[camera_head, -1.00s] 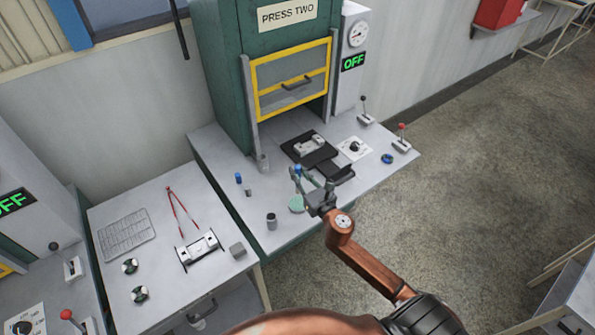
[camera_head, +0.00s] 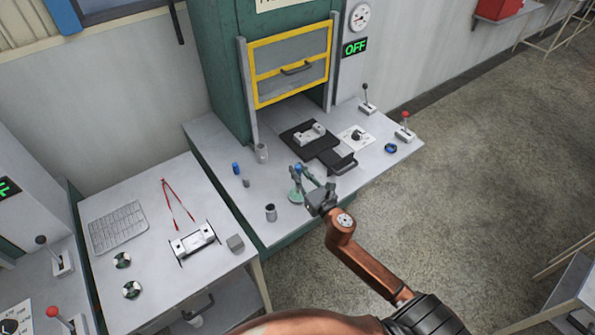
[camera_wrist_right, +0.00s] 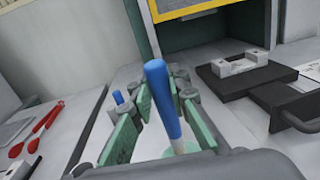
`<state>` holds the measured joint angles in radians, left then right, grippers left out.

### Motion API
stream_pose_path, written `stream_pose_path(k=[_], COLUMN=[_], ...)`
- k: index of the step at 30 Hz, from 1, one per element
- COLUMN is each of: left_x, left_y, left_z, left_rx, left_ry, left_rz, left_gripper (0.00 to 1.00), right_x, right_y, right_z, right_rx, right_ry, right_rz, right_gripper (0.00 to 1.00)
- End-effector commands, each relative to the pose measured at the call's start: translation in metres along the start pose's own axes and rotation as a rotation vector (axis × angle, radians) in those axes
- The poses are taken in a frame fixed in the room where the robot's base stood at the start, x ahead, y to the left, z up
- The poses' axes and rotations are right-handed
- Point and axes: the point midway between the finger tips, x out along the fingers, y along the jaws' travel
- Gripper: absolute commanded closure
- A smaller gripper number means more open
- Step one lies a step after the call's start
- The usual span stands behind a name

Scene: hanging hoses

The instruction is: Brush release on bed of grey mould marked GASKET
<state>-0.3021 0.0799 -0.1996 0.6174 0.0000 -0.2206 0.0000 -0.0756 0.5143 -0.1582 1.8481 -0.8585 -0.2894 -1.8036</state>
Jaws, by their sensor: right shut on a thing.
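My right gripper (camera_head: 316,186) is above the front of the press table. In the right wrist view its green fingers (camera_wrist_right: 166,112) are shut on a brush with a blue handle (camera_wrist_right: 161,95), which stands nearly upright. The handle's top also shows in the head view (camera_head: 298,168). A pale green round dish (camera_head: 295,196) is beneath the gripper; whether the brush touches it is hidden. A grey mould (camera_head: 311,134) lies on a black plate before the press opening, and shows in the wrist view (camera_wrist_right: 239,64). No GASKET marking can be read. My left gripper is not in view.
A grey cup (camera_head: 261,152), a blue-topped item (camera_head: 236,168) and a dark cup (camera_head: 270,212) stand on the press table. Levers (camera_head: 404,128) are at its right. The left table holds red tongs (camera_head: 177,205) and another grey block (camera_head: 193,240).

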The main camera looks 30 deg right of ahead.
Motion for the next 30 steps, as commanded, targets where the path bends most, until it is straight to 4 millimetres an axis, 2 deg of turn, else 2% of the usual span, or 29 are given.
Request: stream_pose_path(k=[9,30], left_x=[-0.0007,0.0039], left_y=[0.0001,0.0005], left_z=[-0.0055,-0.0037], left_rx=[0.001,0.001], left_ry=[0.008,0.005], left_rz=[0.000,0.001], left_gripper=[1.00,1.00], right_x=[0.0000,0.0000], right_y=[0.0001,0.0000], right_z=[0.0009,-0.0047], right_rx=[0.000,0.000], right_ry=[0.000,0.000], right_rz=[0.000,0.000], right_gripper=[1.00,1.00])
